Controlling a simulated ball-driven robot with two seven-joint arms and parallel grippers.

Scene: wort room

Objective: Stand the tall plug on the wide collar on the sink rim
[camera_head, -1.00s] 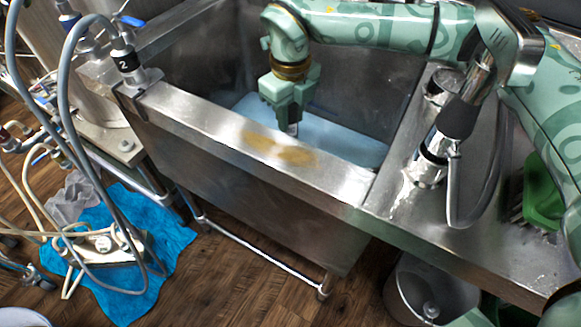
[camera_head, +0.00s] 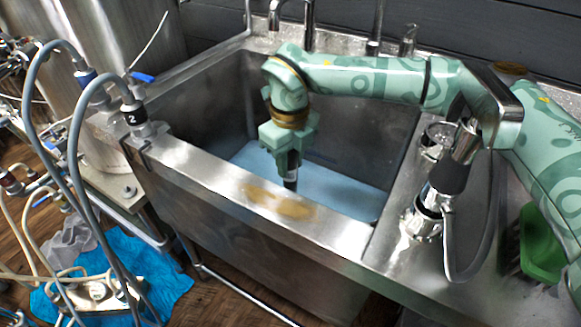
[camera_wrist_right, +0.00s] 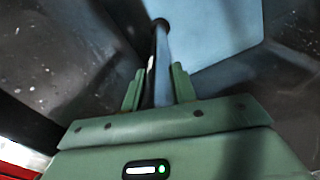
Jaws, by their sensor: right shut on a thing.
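My right gripper (camera_head: 288,148) hangs over the sink basin, pointing down, shut on a slim dark upright rod, which I take as the tall plug (camera_head: 291,172). In the right wrist view the plug (camera_wrist_right: 161,55) runs out between the two green fingers (camera_wrist_right: 159,88), towards the blue basin floor. Its upper part is hidden by the jaws. A short, wide chrome ring (camera_head: 437,139) stands on the right sink rim, right of the gripper and apart from it. It looks like the wide collar, but I cannot be sure. My left gripper is not in view.
A chrome fitting with a dark-handled sprayer and hose (camera_head: 422,221) stands on the right rim. Taps (camera_head: 308,25) rise at the back. A green tub (camera_head: 541,243) sits at far right. The front rim (camera_head: 215,174) is clear.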

